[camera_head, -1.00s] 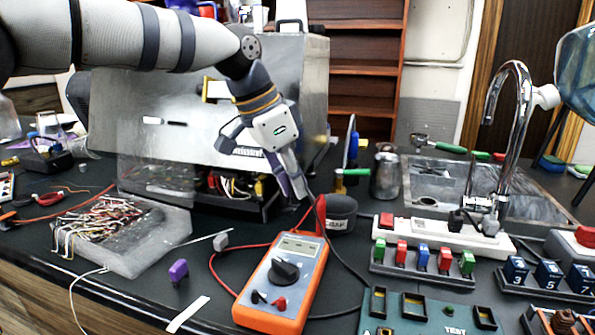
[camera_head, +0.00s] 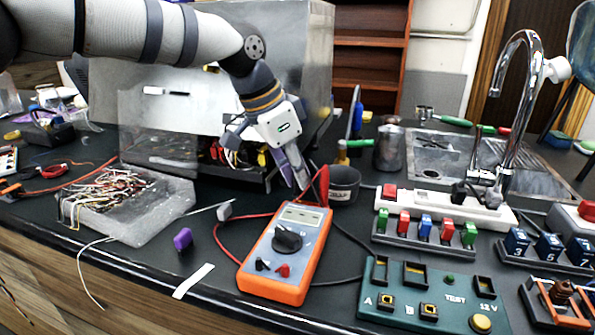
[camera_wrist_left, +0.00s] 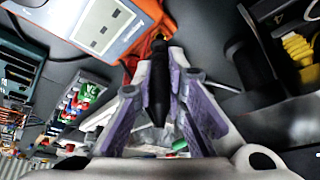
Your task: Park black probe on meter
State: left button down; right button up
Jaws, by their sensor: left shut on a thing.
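The orange multimeter (camera_head: 311,268) with a grey face and dark dial lies on the black bench; its display end also shows in the left wrist view (camera_wrist_left: 88,28). My left gripper (camera_head: 302,183) is just above the meter's far end. In the left wrist view, its purple-padded fingers are shut on the black probe (camera_wrist_left: 157,92), whose far end points toward the meter's edge. The probe is mostly hidden in the head view. A red probe (camera_head: 324,184) stands at the meter's far right corner. My right gripper is not in view.
A dark cup (camera_head: 343,187) stands close behind the meter. Red and black leads curl around the meter.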

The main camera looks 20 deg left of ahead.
pick_arm(q)
jog(key=shift+f, duration=0.7)
dwell(1.2)
jog(key=c, duration=1.5)
grip_release()
jog(key=shift+c, duration=0.2)
jog(key=shift+r, duration=0.1)
jog(key=v, duration=1.2)
